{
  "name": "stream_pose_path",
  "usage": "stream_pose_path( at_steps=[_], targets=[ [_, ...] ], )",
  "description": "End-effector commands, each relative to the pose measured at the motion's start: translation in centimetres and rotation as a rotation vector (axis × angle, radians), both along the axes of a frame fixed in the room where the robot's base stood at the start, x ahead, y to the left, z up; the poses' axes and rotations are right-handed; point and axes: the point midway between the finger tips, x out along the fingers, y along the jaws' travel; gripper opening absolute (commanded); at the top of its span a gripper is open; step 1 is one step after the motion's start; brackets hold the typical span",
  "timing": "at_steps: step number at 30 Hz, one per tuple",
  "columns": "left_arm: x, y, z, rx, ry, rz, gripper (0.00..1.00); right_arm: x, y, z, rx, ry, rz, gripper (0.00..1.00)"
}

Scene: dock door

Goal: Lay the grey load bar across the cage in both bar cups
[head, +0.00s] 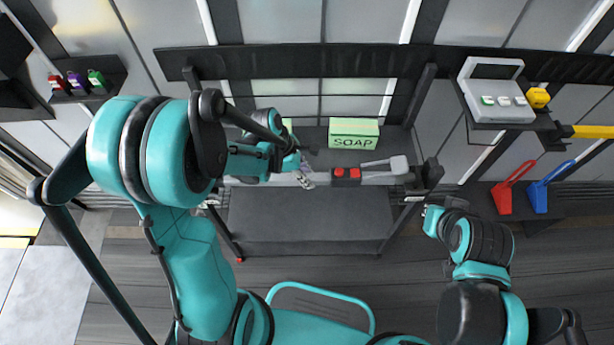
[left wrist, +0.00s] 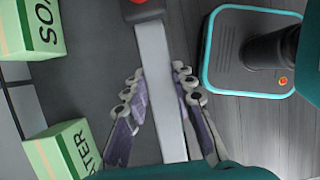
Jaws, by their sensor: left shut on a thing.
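The grey load bar (head: 377,177) spans the front of the dark cage (head: 310,205), with a red block (head: 346,174) along it. My left gripper (head: 305,177) is shut on the bar left of the red block. In the left wrist view the bar (left wrist: 161,80) runs between the fingers of that gripper (left wrist: 157,85). The bar's right end is close to the cage's right post (head: 431,174); I cannot tell whether it sits in a cup. The left end and left cup are largely hidden by my arm. My right gripper (head: 432,217) is low, right of the cage, apart from the bar.
A green SOAP box (head: 354,133) stands in the cage behind the bar; a second green box marked "ATER" (left wrist: 64,150) is beside it. A shelf at right carries a grey device (head: 492,95). Red (head: 504,196) and blue (head: 539,196) items sit below it. Small bottles stand at far left (head: 76,82).

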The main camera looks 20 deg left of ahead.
Motion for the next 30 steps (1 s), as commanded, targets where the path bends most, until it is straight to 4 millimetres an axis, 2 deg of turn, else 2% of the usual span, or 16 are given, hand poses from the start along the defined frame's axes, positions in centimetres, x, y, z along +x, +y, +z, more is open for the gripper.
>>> stream_pose_path(
  at_steps=[7,8,10,22,26,30],
  targets=[
    [0.0,0.0,-0.3,-0.002,-0.001,0.0,0.0,0.0,0.0,-0.4,0.0,0.0,0.0,0.0],
    [0.0,0.0,-0.4,-0.001,0.0,0.0,0.28,0.0,0.0,-0.4,0.0,0.0,0.0,0.0],
    [0.0,0.0,-0.3,0.0,0.0,0.0,0.46,0.0,0.0,-0.3,0.0,0.0,0.0,0.0],
    [0.0,0.0,0.3,0.0,0.0,0.0,0.46,0.0,0.0,0.3,0.0,0.0,0.0,0.0],
    [-0.2,0.8,2.4,0.0,0.0,0.002,0.46,0.0,0.0,1.3,0.0,0.0,0.0,0.0],
    [-0.6,2.0,5.5,0.0,0.001,0.002,0.46,0.0,0.0,2.7,0.0,0.0,0.0,0.0]
  ],
)
